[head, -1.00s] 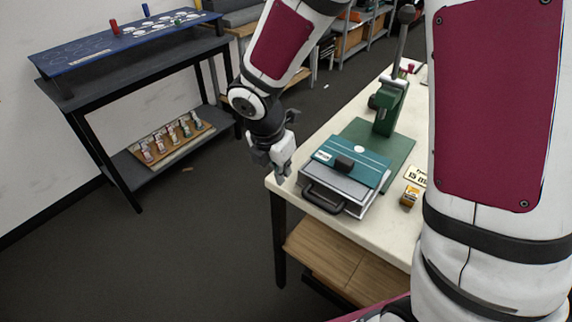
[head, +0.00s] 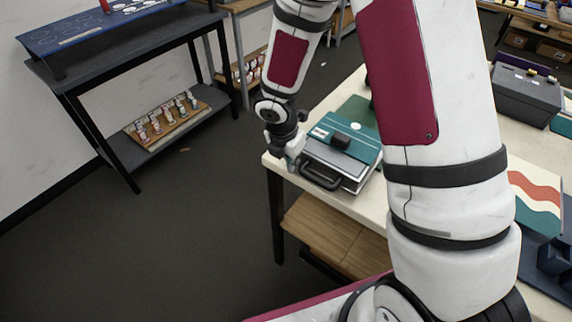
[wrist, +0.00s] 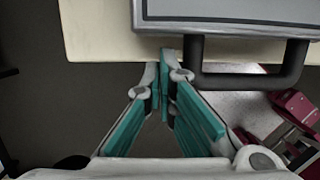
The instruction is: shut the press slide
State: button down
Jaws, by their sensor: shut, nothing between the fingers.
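The press has a teal top plate (head: 352,136) with a black knob. Its grey slide (head: 335,167) sticks out at the front from under that plate, with a black U-shaped handle (head: 321,182). In the wrist view the slide (wrist: 230,13) is at the top, and its handle (wrist: 240,82) reaches out past the table edge. My gripper (head: 291,163) is at the left front corner of the slide. In the wrist view my gripper (wrist: 166,55) is shut and empty, its fingertips close beside the handle's left leg. I cannot tell whether they touch it.
The pale table (head: 373,197) carries the press; its front edge is near my gripper. A dark box (head: 527,95) and a striped board (head: 535,200) stand to the right. A dark shelf (head: 125,80) with a rack of small figures (head: 165,123) stands left, across open floor.

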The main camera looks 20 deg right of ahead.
aim_at(322, 127)
jog(key=shift+w+d, duration=0.2)
jog(key=shift+d, duration=0.05)
jog(key=w+d, duration=0.2)
jog(key=d, duration=0.1)
jog(key=w+d+b, duration=0.1)
jog(key=w+d, duration=0.2)
jog(key=d, duration=0.1)
jog(key=w+d, duration=0.3)
jog(key=d, duration=0.1)
jog(key=shift+w+d+b, duration=0.1)
jog(key=shift+d+b, duration=0.05)
jog(key=shift+b, duration=0.25)
jog(key=shift+w+d, duration=0.25)
jog(key=shift+d, duration=0.1)
